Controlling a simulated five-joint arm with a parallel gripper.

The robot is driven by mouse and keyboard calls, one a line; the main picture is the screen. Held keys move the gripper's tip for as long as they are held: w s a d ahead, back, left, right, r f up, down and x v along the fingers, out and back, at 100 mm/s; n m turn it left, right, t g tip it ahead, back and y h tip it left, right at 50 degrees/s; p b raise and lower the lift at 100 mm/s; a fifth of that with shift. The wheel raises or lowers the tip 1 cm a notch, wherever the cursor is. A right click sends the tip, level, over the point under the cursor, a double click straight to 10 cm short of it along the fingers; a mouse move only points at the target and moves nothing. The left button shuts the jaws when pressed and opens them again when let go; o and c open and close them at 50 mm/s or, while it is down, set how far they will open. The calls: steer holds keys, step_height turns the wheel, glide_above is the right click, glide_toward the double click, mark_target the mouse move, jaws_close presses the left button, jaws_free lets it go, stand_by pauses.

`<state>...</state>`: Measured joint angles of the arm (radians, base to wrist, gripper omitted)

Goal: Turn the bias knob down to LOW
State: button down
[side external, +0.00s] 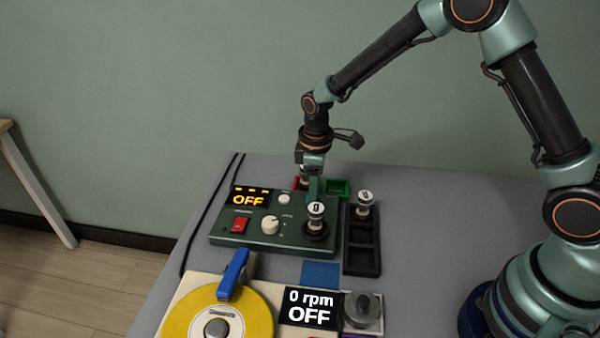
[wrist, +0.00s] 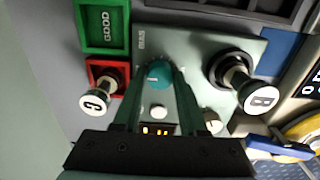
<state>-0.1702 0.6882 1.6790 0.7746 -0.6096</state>
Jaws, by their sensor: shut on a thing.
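The bias knob (wrist: 157,73) is a round teal knob on the dark green control panel (side external: 227,240), beside the printed word BIAS in the wrist view. My gripper (wrist: 159,78) has one finger on each side of the knob and is shut on it. I cannot read the knob's setting or see a LOW mark. In the side view my gripper (side external: 314,190) reaches down at the panel's back right, and the knob is hidden there. The panel's display (side external: 248,199) reads OFF.
A post marked B (wrist: 240,86) stands in the panel's socket close to my gripper. A post marked C (wrist: 98,96) stands in the red tray (wrist: 94,66), near the green GOOD tray (wrist: 106,47). A black rack (side external: 362,266) stands right; a yellow-disc machine (side external: 180,325) is in front.

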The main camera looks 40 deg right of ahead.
stand_by(0.5)
steer(key=shift+c, duration=2.2)
jaws_free()
step_height(320, 180, up, 12)
steer(key=shift+r, duration=0.15)
steer(key=s+d+r+m+t, duration=0.2)
steer(key=s+d+r+m, duration=0.1)
steer(key=s, duration=0.5)
steer(key=s+d+r+m+t, duration=0.3)
steer(key=s+r+m, duration=0.3)
steer(key=s, duration=0.2)
steer(key=shift+d+r+t, duration=0.15)
steer(key=shift+d+t, duration=0.15)
steer(key=shift+d, duration=0.5)
